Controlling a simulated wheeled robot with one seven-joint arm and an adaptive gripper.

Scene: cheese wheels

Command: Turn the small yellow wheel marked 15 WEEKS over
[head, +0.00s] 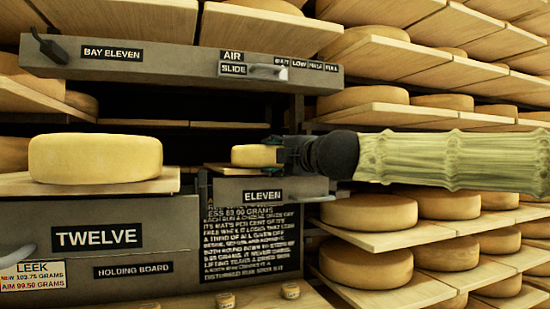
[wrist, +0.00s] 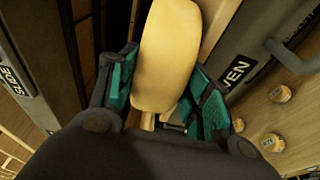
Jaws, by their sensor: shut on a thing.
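A small yellow cheese wheel (head: 254,156) sits at the small wooden board of the bay labelled ELEVEN in the head view. My gripper (head: 283,153) reaches it from the right and is shut on its right side. In the wrist view the wheel (wrist: 165,55) stands between the two teal finger pads of my gripper (wrist: 165,100), which press on its sides. The wheel looks level in the head view. No 15 WEEKS mark is readable on it. I cannot tell whether its underside touches the board (head: 228,171).
A larger yellow wheel (head: 96,158) lies on the board above the TWELVE sign (head: 97,237) at left. A grey beam (head: 180,63) with BAY ELEVEN and AIR SLIDE labels runs above. Racks of wheels (head: 367,214) fill the right. Small round pieces (head: 290,290) lie below on a wooden surface.

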